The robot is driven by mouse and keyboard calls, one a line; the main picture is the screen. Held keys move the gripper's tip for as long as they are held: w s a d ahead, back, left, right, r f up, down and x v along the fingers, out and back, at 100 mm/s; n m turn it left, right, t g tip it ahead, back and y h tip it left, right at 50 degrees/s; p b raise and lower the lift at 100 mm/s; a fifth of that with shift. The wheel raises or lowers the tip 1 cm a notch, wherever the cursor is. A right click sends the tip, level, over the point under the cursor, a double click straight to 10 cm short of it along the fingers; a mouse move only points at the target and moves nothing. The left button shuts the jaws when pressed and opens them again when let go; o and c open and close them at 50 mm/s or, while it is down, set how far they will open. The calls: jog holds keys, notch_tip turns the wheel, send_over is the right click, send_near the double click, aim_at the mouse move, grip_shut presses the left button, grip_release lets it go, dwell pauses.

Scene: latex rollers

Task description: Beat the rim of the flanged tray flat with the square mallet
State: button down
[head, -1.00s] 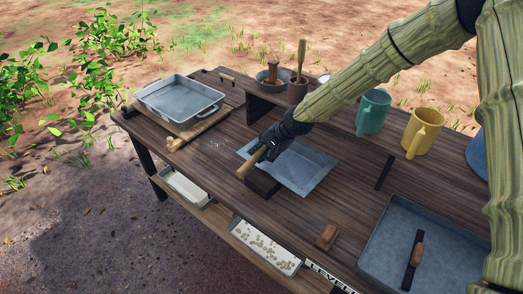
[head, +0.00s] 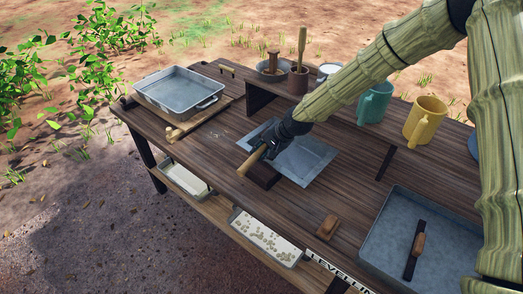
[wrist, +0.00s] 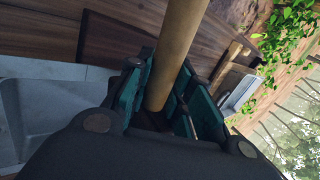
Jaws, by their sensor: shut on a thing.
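The flanged tray (head: 306,162) is a shallow grey metal tray with a wide flat rim, lying on the wooden bench. My gripper (head: 269,148) is shut on the light wooden handle of the square mallet; the handle (wrist: 177,50) runs between the teal-lined fingers in the wrist view. The mallet's dark block head (head: 264,175) is low at the tray's near-left rim. I cannot tell whether it touches the rim. My gripper and forearm hide the tray's left part.
A deep grey pan (head: 180,92) stands on a board at the back left. A large grey tray (head: 377,226) with a dark handled tool (head: 416,247) lies at the right. A small wooden block (head: 327,227) lies in front. Green (head: 374,103) and yellow (head: 425,120) mugs stand behind.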

notch_tip(320, 180, down, 4)
jog(key=shift+f+b, duration=0.2)
jog(key=shift+b, duration=0.95)
jog(key=shift+r+p, duration=1.35)
jog(key=shift+r, duration=1.15)
jog(key=shift+f, duration=0.1)
notch_tip(320, 180, down, 5)
jog(key=b, duration=0.2)
jog(key=shift+f+b, duration=0.1)
jog(key=shift+b, duration=0.3)
jog(key=shift+r+p, duration=1.5)
jog(key=shift+r, duration=1.2)
jog(key=shift+f, duration=0.2)
